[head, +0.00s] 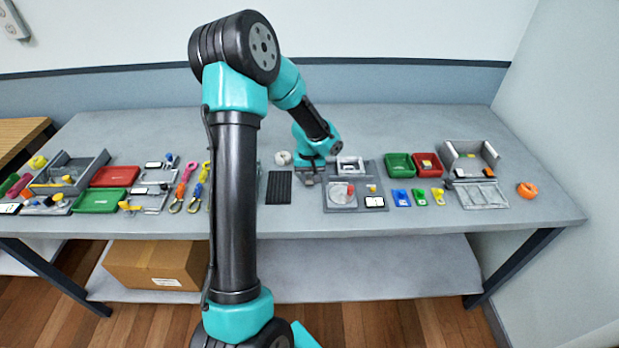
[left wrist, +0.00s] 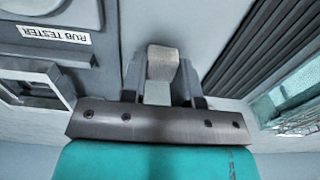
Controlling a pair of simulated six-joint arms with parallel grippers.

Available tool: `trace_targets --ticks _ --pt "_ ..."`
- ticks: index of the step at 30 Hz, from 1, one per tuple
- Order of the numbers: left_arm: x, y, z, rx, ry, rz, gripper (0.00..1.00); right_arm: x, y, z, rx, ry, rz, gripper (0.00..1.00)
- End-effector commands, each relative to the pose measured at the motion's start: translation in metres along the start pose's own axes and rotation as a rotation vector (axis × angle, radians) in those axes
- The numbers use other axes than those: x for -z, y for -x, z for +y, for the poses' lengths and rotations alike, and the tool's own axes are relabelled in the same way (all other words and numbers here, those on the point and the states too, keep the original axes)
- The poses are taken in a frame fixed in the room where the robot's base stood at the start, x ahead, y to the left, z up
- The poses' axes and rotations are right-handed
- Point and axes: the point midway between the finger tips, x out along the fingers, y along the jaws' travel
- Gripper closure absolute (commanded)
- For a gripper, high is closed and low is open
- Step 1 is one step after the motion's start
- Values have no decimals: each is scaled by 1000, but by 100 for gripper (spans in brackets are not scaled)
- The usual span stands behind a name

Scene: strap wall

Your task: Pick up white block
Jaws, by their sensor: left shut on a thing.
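The white block (left wrist: 163,62) shows as a small off-white piece between the two fingers of my left gripper (left wrist: 161,80) in the left wrist view. The fingers are shut on it, one on each side. In the head view my left gripper (head: 308,178) is low over the table, between the black ribbed mat and the grey tester tray. The block cannot be made out there. My right gripper is not in view.
The black ribbed mat (head: 279,187) lies left of the gripper. The grey tester tray (head: 341,206) is on its right, labelled "RUB TESTER" in the wrist view. A white roll (head: 283,158) stands behind the mat. Green (head: 399,165) and red (head: 427,165) bins stand farther right.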

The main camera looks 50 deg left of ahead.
Motion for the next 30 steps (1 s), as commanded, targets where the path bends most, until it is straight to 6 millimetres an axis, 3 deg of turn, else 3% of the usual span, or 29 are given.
trace_targets --ticks 9,11,17,30 --pt "0 33 0 -2 -1 4 94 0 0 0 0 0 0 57" --pt "-8 32 0 0 -3 0 94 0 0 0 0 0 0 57" --pt "-40 35 0 0 -4 0 94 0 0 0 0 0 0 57" --pt "-139 43 0 0 -4 0 94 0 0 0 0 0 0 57"
